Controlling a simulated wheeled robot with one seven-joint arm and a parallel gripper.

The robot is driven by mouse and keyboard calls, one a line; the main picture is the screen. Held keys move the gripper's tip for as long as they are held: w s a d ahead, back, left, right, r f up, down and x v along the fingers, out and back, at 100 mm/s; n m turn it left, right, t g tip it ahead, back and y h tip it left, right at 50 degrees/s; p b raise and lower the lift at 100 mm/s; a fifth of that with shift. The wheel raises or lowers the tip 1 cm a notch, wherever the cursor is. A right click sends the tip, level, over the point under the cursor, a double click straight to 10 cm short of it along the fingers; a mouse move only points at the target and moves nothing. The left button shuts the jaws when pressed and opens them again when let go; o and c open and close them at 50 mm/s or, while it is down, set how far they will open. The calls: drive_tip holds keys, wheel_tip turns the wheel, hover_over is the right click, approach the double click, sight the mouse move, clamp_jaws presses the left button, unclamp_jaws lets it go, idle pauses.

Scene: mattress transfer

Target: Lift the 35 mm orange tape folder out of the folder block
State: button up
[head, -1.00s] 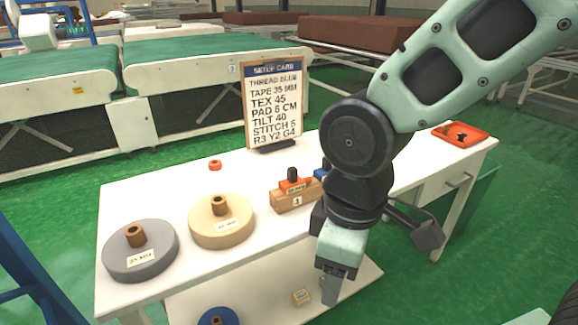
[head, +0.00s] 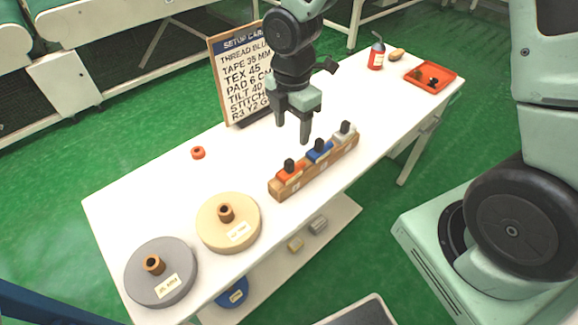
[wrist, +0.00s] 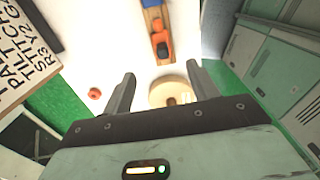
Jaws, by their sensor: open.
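The orange tape folder (head: 289,172), with a black knob on top, sits at the left end of the wooden folder block (head: 318,174). A blue folder (head: 319,151) and a grey-white folder (head: 345,131) sit in the same block to its right. My gripper (head: 292,133) is open and empty, pointing down above the table, just behind the block in the head view and apart from it. In the wrist view the orange folder (wrist: 160,43) shows beyond my fingers (wrist: 160,74), near the middle. The folder's lower part is hidden in the block.
A setup card (head: 238,75) reading tape 35 mm stands behind. Grey (head: 160,285) and cream (head: 222,245) tape rolls lie at left. A small orange ring (head: 198,153), red bottle (head: 376,57) and orange tray (head: 420,80) are on the table.

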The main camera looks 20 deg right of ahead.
sight(291, 159)
wheel_tip(291, 159, down, 8)
drive_tip(key=shift+r, duration=0.1)
drive_tip(key=shift+s+a+f+p, duration=0.1)
drive_tip(key=shift+f+p, duration=0.15)
drive_tip(key=shift+f, duration=1.1)
drive_tip(key=shift+s+a+f+p, duration=0.1)
drive_tip(key=shift+f+p, duration=0.15)
drive_tip(key=shift+f, duration=1.05)
drive_tip(key=shift+d, duration=0.1)
drive_tip(key=shift+c, duration=0.3)
drive_tip(key=c, duration=1.2)
drive_tip(key=shift+r, duration=5.05)
